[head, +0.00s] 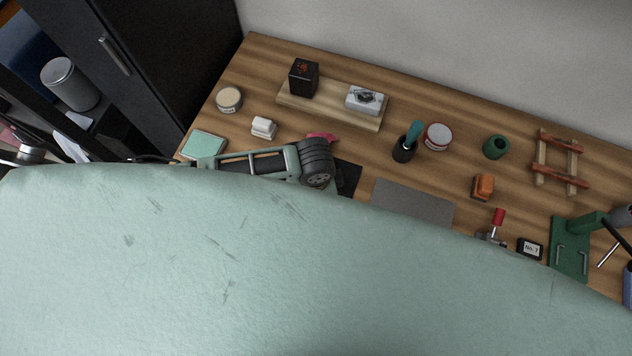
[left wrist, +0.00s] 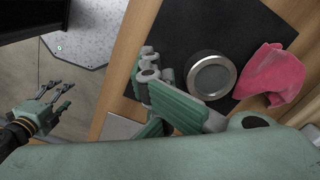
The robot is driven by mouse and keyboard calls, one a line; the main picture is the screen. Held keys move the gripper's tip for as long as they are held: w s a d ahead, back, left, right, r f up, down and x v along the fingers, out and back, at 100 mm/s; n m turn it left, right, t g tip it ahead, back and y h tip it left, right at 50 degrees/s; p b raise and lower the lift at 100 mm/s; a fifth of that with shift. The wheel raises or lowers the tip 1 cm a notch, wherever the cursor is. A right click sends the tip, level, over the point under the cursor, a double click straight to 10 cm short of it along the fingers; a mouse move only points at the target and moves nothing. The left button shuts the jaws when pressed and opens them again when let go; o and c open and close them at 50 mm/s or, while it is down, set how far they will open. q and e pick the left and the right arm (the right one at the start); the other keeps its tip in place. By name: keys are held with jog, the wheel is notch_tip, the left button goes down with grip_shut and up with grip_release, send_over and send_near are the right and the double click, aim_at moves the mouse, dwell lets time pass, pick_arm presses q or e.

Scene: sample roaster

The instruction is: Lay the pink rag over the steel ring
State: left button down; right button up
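The steel ring (left wrist: 191,77) is just left of the rag, a bright rim around a grey disc on a dark round body. My left gripper (left wrist: 172,98) is in front of the ring and apart from the rag; its finger gap is unclear. In the head view my left gripper (head: 316,163) hides the ring, and only a strip of the rag (head: 322,137) shows behind it. My right gripper (left wrist: 58,103) has spread, empty fingers, away from the table.
A grey mat (head: 412,203) lies to the right. A dark cup (head: 404,150), a tin (head: 437,136) and a green press (head: 571,245) stand farther right.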

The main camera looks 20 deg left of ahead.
dwell(0.4)
pick_arm(q)
jog(key=c, duration=1.6)
grip_release()
jog(key=shift+o, duration=0.2)
jog(key=s+d+r+p, duration=0.1)
jog(key=s+r+p, duration=0.3)
jog(key=r+p, duration=0.4)
notch_tip(320, 180, up, 2)
jog(key=shift+p, duration=0.4)
jog(key=shift+d, duration=0.1)
